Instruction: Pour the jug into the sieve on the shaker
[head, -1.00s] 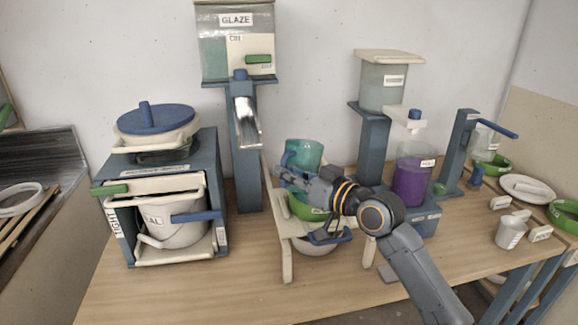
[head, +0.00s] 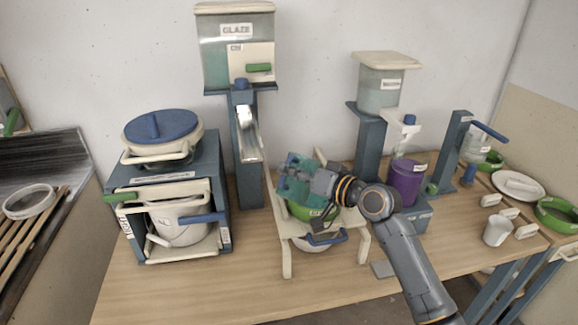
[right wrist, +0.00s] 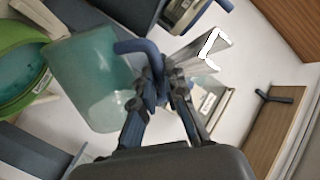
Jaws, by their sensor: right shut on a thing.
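The jug (head: 293,178) is translucent teal with a blue handle, and it is strongly tilted over the sieve. My right gripper (head: 311,182) is shut on its handle. In the right wrist view the jug (right wrist: 88,75) hangs left of the fingers (right wrist: 165,88), with the blue handle between them. The green sieve (head: 302,211) sits on the cream shaker frame (head: 287,255), partly hidden by the jug and my arm. The sieve's green rim (right wrist: 20,38) shows at the left of the wrist view, with teal inside; I cannot tell whether liquid is flowing. My left gripper is out of view.
A white bucket (head: 182,226) stands in the blue cabinet at left. The glaze dispenser (head: 236,55) rises behind the shaker. A purple container (head: 404,182) stands to the right. A white cup (head: 497,231) is farther right. The table front is clear.

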